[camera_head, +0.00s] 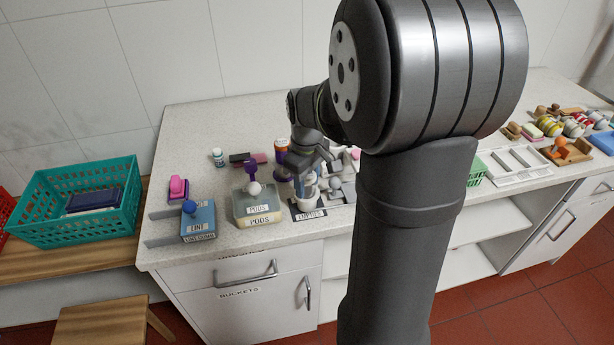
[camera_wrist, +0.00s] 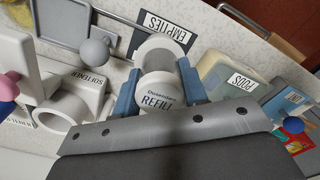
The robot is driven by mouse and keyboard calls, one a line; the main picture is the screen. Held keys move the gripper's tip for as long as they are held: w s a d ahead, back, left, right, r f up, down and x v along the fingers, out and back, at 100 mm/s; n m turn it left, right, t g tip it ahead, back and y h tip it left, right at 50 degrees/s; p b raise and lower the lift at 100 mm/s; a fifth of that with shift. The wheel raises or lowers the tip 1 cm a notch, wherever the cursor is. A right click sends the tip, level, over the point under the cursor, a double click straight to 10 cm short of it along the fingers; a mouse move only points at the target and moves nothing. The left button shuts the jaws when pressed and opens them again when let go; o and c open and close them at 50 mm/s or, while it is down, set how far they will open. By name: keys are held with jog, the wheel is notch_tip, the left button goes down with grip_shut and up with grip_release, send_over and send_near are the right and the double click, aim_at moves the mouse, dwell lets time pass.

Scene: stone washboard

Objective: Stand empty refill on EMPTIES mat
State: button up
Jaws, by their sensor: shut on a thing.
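My gripper (camera_wrist: 158,88) is shut on a white refill (camera_wrist: 157,104) with a REFILL label, its blue fingers on either side of it. In the head view the refill (camera_head: 309,192) is between my gripper's (camera_head: 308,178) fingers, at or just above the dark EMPTIES mat (camera_head: 309,214) near the counter's front edge. In the wrist view the EMPTIES mat (camera_wrist: 178,33) shows its white label beyond the refill, which hides part of the mat. I cannot tell whether the refill's base touches it.
The PODS box (camera_head: 257,208) stands close to the left of the mat, with the blue LINT box (camera_head: 198,222) farther left. A white SOFTENER container (camera_wrist: 80,105) lies on the other side. A grey tray (camera_wrist: 66,20) and grey ball (camera_wrist: 95,52) are also near.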

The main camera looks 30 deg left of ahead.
jog(key=o, duration=1.1)
jog(key=shift+c, duration=0.2)
notch_tip(320, 180, up, 17)
jog(key=shift+r, duration=0.2)
jog(key=shift+f, duration=0.1)
notch_tip(320, 180, down, 17)
jog(key=shift+f, duration=0.1)
jog(key=shift+r, duration=0.7)
